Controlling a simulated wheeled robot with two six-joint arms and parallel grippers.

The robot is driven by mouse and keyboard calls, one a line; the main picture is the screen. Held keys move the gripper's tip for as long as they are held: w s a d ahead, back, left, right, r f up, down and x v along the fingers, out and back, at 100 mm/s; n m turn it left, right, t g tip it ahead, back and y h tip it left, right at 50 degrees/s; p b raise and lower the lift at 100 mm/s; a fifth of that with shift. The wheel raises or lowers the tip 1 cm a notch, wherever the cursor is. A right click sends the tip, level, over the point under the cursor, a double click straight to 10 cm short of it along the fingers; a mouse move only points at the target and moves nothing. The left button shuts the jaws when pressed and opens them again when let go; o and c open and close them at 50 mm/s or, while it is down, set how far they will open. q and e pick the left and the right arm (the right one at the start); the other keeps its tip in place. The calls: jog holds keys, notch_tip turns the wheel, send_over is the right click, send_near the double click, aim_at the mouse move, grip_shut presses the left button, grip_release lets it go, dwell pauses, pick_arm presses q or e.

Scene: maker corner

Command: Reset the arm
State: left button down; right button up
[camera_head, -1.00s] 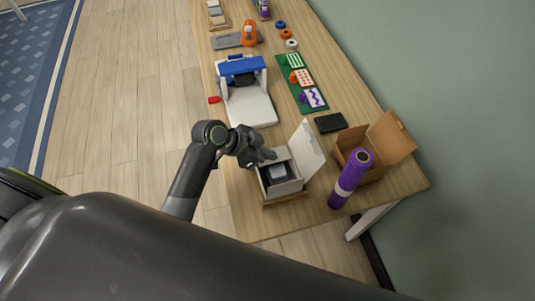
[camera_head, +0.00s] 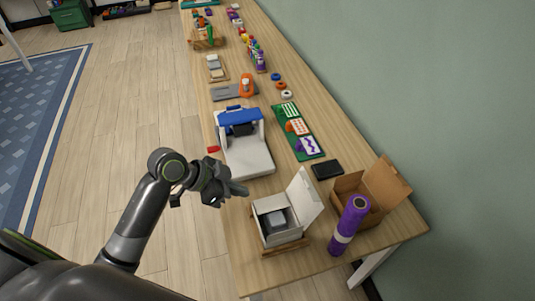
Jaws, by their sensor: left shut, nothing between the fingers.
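My left arm comes in from the lower left. My left gripper (camera_head: 238,190) is shut and empty. In the picture it is at the left edge of the table (camera_head: 340,120), between the white-and-blue machine (camera_head: 245,155) and the open white box (camera_head: 270,206). It looks to be above the table, touching nothing that I can make out. The white box has its lid up and a dark grey object (camera_head: 278,222) inside. My right gripper does not show.
A purple roll (camera_head: 347,228) stands beside an open cardboard box (camera_head: 348,186) at the near right. A black flat object (camera_head: 327,170) and a green board with cards (camera_head: 298,132) lie further back. Bottles and tape rolls line the far table.

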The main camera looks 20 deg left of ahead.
pick_arm(q)
jog(key=s+a+f+n+y, duration=0.2)
jog(key=s+a+n+y, duration=0.15)
jog(key=s, duration=0.35)
jog(key=s+a+f+n+g+y, duration=0.1)
jog(key=s+a+f+n+y, duration=0.25)
jog(key=s, duration=0.25)
jog(key=s+a+f+n+y, duration=0.1)
jog(key=s+a+n+y, duration=0.2)
jog(key=s, duration=0.4)
notch_tip(320, 180, down, 25)
jog(key=a+n+g+h, duration=0.1)
jog(key=a+g, duration=0.1)
jog(key=s+d+f, duration=0.1)
jog(key=s+f, duration=1.4)
jog(key=f, duration=0.1)
jog(key=shift+s+d+f+g, duration=0.15)
jog(key=shift+s+d+g, duration=0.1)
jog(key=shift+d+g, duration=0.15)
jog(key=c, duration=2.1)
grip_release()
jog(key=shift+c, duration=0.2)
